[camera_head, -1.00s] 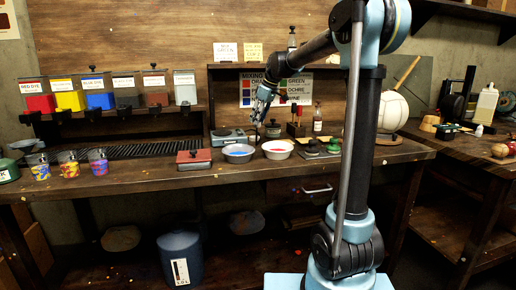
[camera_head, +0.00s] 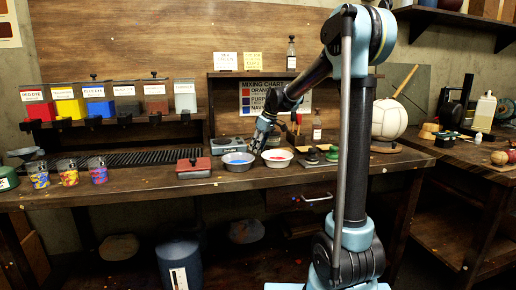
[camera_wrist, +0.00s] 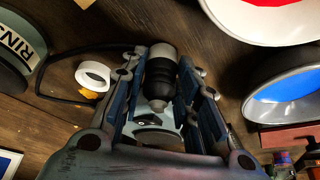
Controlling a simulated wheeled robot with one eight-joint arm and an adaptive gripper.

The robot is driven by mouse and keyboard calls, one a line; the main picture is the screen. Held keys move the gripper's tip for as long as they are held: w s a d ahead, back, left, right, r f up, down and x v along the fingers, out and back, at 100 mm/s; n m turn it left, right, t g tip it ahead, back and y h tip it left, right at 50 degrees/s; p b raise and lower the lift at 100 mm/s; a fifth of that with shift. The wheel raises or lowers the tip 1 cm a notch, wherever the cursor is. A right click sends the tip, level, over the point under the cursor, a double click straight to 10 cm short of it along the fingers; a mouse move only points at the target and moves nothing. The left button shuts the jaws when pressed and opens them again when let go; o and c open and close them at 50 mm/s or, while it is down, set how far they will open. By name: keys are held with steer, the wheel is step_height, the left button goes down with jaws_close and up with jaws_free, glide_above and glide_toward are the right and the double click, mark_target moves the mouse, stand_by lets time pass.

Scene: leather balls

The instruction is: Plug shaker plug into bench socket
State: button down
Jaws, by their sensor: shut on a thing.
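My gripper (camera_wrist: 160,100) is shut on a dark cylindrical plug (camera_wrist: 160,74) with a grey end, seen between the fingers in the wrist view. A dark cable (camera_wrist: 62,98) curves over the bench to the left of it. In the head view my gripper (camera_head: 263,138) is low over the back of the bench, behind the two bowls. The plug is too small to make out there. A grey box-shaped device (camera_head: 228,145) stands left of the gripper; I cannot tell whether it is the shaker. I cannot make out the bench socket clearly in either view.
A grey bowl with blue (camera_head: 238,164) and a white bowl with red (camera_head: 277,158) stand in front of the gripper. A red-lidded box (camera_head: 194,168) is to their left. A white ring (camera_wrist: 92,76) lies beside the cable. A bottle (camera_head: 317,128) stands to the right.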

steer(key=shift+f, duration=0.15)
steer(key=c, duration=1.2)
jaws_free()
steer(key=v, duration=1.7)
steer(key=shift+w+d, duration=0.1)
steer(key=shift+d, duration=0.3)
